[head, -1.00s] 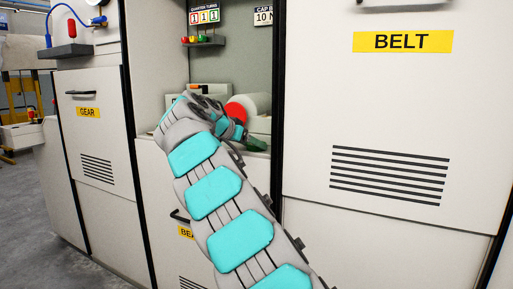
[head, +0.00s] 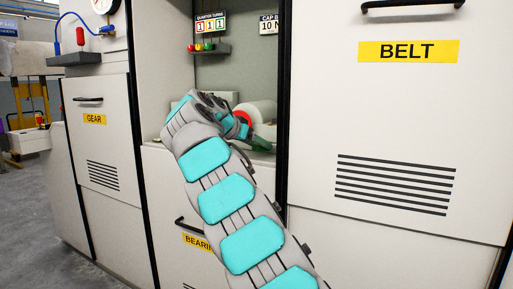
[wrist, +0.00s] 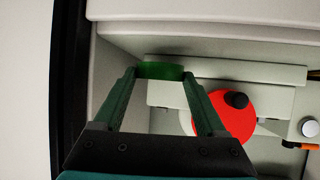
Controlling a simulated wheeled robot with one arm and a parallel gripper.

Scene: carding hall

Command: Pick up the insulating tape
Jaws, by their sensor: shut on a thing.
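A green band-like piece, which looks like the insulating tape (wrist: 160,71), is between the two fingertips of my gripper (wrist: 160,76) in the wrist view. The dark green fingers touch it at both ends and are shut on it. In the head view my arm reaches into the open bay between the cabinets. Its wrist links hide most of the gripper, and I cannot make out the tape clearly there.
A red disc (wrist: 228,113) with a black knob sits close beside the right finger. A pale roller (head: 263,112) is behind it in the bay. The BELT cabinet (head: 390,120) bounds the bay on the right, and the GEAR cabinet (head: 97,145) stands left.

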